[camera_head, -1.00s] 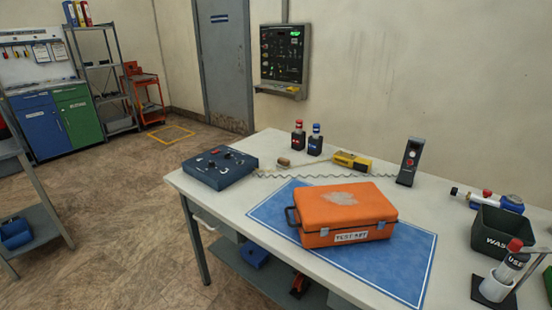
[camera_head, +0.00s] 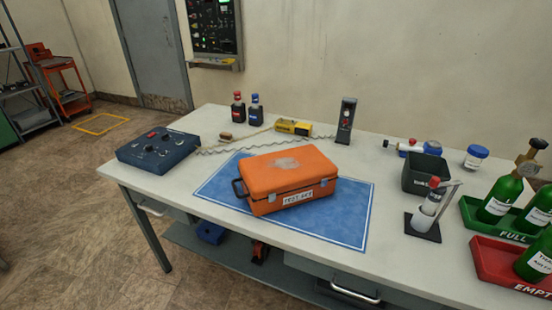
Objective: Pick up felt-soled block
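A small brown block (camera_head: 225,136) lies near the back left of the white workbench (camera_head: 400,265), between the dark blue control box and the two small bottles. It looks like the felt-soled block, but it is too small to make out its sole. Neither of my grippers is in view, and nothing is seen touching the block.
An orange case (camera_head: 290,180) sits on a blue mat (camera_head: 330,228). Around the block are a blue control box (camera_head: 157,149), dark bottles (camera_head: 255,109), a coiled cord and a yellow device (camera_head: 293,127). A waste bin (camera_head: 424,174) and green cylinders (camera_head: 498,200) stand right.

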